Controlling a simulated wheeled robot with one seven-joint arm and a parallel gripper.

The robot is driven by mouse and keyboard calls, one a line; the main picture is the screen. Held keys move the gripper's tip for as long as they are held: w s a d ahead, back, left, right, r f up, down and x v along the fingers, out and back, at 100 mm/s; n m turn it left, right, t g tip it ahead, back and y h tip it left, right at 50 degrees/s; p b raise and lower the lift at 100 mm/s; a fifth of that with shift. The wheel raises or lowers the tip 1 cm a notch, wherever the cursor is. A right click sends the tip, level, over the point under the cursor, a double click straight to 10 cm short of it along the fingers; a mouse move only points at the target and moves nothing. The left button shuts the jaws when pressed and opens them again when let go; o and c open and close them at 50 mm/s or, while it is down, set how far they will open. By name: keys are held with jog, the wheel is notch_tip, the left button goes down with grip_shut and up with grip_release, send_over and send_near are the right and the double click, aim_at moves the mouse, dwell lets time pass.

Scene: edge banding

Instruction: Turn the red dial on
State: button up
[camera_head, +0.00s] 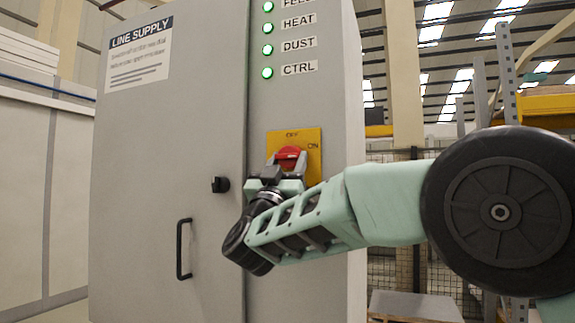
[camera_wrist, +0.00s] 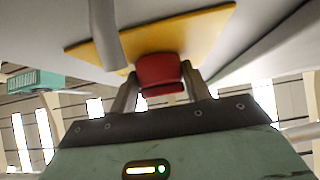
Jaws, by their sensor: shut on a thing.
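The red dial (camera_head: 289,157) sits on a yellow plate (camera_head: 309,142) on the side face of a grey cabinet. The plate has OFF at its top and ON at its upper right. My gripper (camera_head: 287,168) is at the dial from below, with its fingers on either side of the dial's handle. In the wrist view the red dial (camera_wrist: 160,73) is between the two fingers of my gripper (camera_wrist: 161,88), which are shut on it. The yellow plate (camera_wrist: 205,32) shows behind it. The dial's exact pointing direction is hard to tell.
The grey cabinet (camera_head: 170,225) has a black door handle (camera_head: 184,249) and a black knob (camera_head: 220,185) left of the dial. Green lights (camera_head: 267,50) labelled HEAT, DUST and CTRL glow above. Shelving (camera_head: 508,70) stands at the right.

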jog(key=o, duration=1)
jog(key=shift+c, duration=0.2)
jog(key=b+v, duration=0.2)
jog(key=v, duration=1.5)
jog(key=shift+f+b, duration=0.2)
jog(key=shift+b, duration=0.15)
jog(key=shift+s, duration=0.1)
